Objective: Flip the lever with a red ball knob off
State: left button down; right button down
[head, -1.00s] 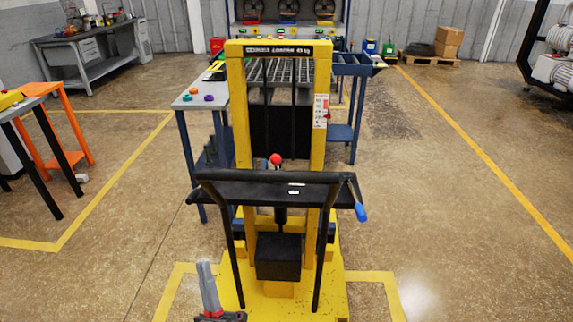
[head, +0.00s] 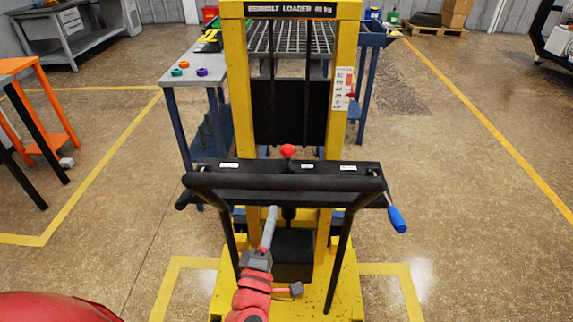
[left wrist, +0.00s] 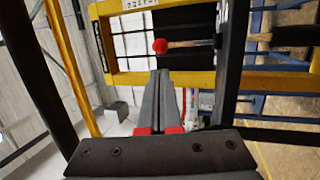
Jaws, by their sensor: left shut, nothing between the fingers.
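The lever's red ball knob (head: 288,151) stands above the black panel (head: 330,172) of the yellow loader, near its middle. In the left wrist view the red knob (left wrist: 160,46) shows just beyond the fingertips, on a thin rod running to the right. My left gripper (head: 273,210) is shut and empty, pointing up in front of the loader, just below the black handlebar and lower than the knob. Its closed fingers also show in the left wrist view (left wrist: 159,74). I cannot tell whether they touch anything. My right gripper is not in view.
The black handlebar (head: 225,181) crosses in front of the panel. A crank with a blue handle (head: 397,219) sticks out at the right. A grey table (head: 176,76) with small coloured rings stands behind left. The floor on the right is open.

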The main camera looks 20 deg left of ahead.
pick_arm(q)
send_near(284, 150)
jog(key=w, duration=0.6)
jog(key=shift+p, duration=0.35)
jog(key=shift+w+r, duration=0.1)
jog(key=shift+w, duration=0.05)
jog(key=shift+w+r+p, duration=0.1)
jog(key=shift+r+p, duration=0.2)
jog(key=shift+p, duration=0.3)
jog(key=w+r+g+p, duration=0.1)
jog(key=p, duration=0.3)
jog(key=w+a+r+g+p, duration=0.1)
jog(key=w+p, duration=0.1)
jog(key=p, duration=0.2)
jog(key=shift+r+n+g+p, duration=0.35)
jog(key=shift+r+n+g, duration=0.05)
jog(key=w, duration=0.1)
jog(key=w+p, duration=0.1)
jog(key=shift+w+a+r, duration=0.25)
jog(key=shift+w+a, duration=0.1)
jog(key=shift+w+a+r, duration=0.1)
jog(key=shift+w+a, duration=0.25)
jog(key=shift+w, duration=0.9)
jog(key=shift+w+a+f, duration=0.1)
jog(key=shift+w+a, duration=0.2)
jog(key=shift+w, duration=0.95)
jog(key=shift+w+a+r, duration=0.1)
jog(key=shift+w+a, duration=0.25)
jog(key=shift+w, duration=0.9)
